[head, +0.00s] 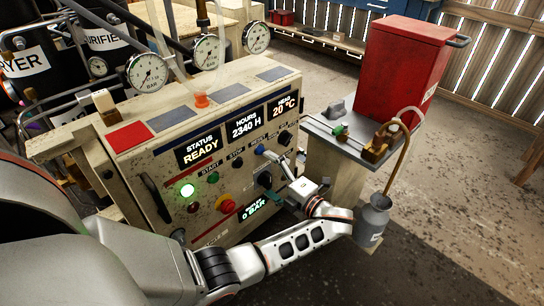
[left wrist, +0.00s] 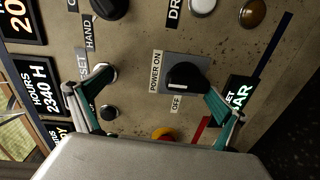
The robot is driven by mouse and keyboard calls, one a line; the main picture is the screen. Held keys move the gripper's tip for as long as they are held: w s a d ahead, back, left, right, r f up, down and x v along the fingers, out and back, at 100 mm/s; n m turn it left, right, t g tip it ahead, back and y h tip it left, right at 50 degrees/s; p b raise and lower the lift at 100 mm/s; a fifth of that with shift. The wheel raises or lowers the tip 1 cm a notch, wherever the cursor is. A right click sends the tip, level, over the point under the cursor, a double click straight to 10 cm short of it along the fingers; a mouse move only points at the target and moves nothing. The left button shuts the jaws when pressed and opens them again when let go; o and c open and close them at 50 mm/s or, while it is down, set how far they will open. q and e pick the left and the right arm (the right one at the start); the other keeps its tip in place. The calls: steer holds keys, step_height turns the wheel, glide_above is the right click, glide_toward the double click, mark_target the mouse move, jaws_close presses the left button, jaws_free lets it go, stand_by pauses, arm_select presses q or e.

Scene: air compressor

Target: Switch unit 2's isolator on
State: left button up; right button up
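The isolator is a black rotary knob on a grey plate on the beige compressor panel (head: 150,205). In the left wrist view the knob (left wrist: 187,77) has a "POWER ON" label on its left and an "OFF" label below it. I cannot tell its pointer's setting. In the head view the knob (head: 264,179) is partly beside my fingers. My left gripper (head: 274,176) is open in front of the panel. In the left wrist view, its teal-tipped fingers (left wrist: 160,86) stand apart, with the knob between them, nearer the right finger. My right gripper is not in view.
Displays read READY, 2340 H, 20 °C and 0 BAR. Right of the panel stand a side table (head: 335,128) with a red box (head: 403,70) and a grey can (head: 372,218).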

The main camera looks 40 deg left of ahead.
arm_select(q)
step_height(320, 180, up, 8)
steer(key=w+d, duration=0.1)
steer(key=shift+w+f+n+y, duration=0.2)
steer(key=shift+w+n+y, duration=0.1)
steer(key=shift+w+y, duration=0.1)
steer(key=shift+h, duration=0.6)
steer(key=f, duration=0.2)
steer(key=s+f, duration=0.1)
steer(key=f, duration=0.1)
steer(key=shift+a, duration=0.1)
steer(key=shift+c, duration=0.5)
steer(key=shift+o, duration=0.2)
steer(key=shift+s+r, duration=0.1)
steer(key=shift+r, duration=0.05)
steer(key=shift+s+d+r, duration=0.15)
steer(key=shift+d, duration=0.25)
steer(key=c, duration=0.4)
steer(key=shift+s+d, duration=0.15)
steer(key=shift+d, duration=0.15)
steer(key=shift+c, duration=0.9)
steer(key=s+d+f, duration=0.1)
steer(key=d+f, duration=0.1)
steer(key=d, duration=0.5)
steer(key=shift+d+f, duration=0.2)
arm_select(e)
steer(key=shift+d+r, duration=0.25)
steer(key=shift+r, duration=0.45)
